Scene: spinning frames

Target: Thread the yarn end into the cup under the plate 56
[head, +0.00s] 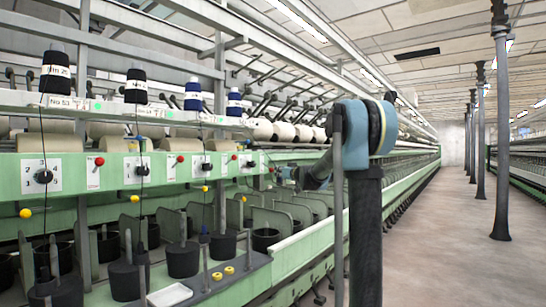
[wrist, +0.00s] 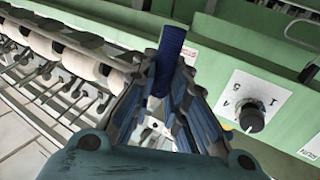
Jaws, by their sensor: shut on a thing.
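My gripper (wrist: 168,88) is shut on a dark blue ribbed cylinder (wrist: 171,46), apparently the yarn end, which sticks out past the fingertips. In the head view my gripper (head: 284,174) is small and partly hidden behind my arm, beside the green machine front. Black and blue yarn bobbins (head: 56,74) stand on the upper rail, with thin yarns hanging down. Black cups (head: 183,260) stand in a row on the lower green shelf. White label plates (head: 67,104) sit along the rail. I cannot make out one reading 56.
The green panel (head: 125,170) carries dials and red knobs. A dial (wrist: 250,116) is close to the right of my gripper in the wrist view. Yellow balls (head: 25,212) hang in front of the machine. The aisle floor (head: 440,255) on the right is open, with grey columns.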

